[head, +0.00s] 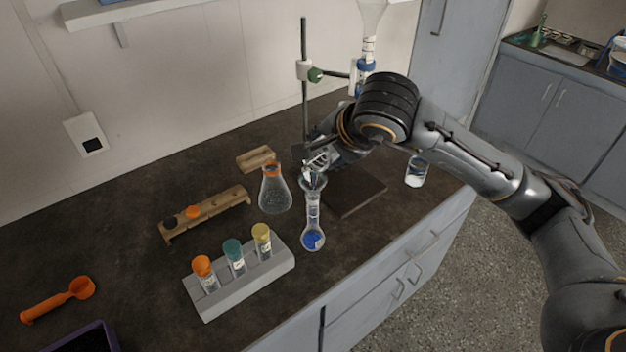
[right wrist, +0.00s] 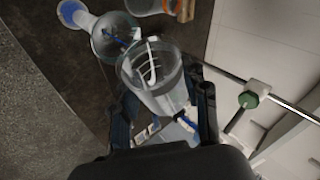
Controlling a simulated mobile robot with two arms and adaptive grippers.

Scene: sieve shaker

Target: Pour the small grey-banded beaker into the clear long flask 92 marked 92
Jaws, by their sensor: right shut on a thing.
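The clear long flask (head: 312,212) stands upright near the counter's front edge, with blue in its round bottom and a wide, funnel-like mouth. It also shows in the right wrist view (right wrist: 110,38), its blue bottom at the top left. My right gripper (head: 318,160) is shut on a small clear beaker (right wrist: 150,72) with white marks. The beaker is just above the flask's mouth and looks tilted toward it. A grey band and the number 92 are too small or hidden to make out. I cannot tell whether anything is flowing. My left gripper is not in view.
A conical flask with an orange rim (head: 275,190) stands close left of the long flask. A grey rack (head: 245,282) holds three capped vials in front. A stand with clamp (head: 304,80) is behind. Another beaker (head: 415,172) with white contents stands right, past a dark mat (head: 352,195).

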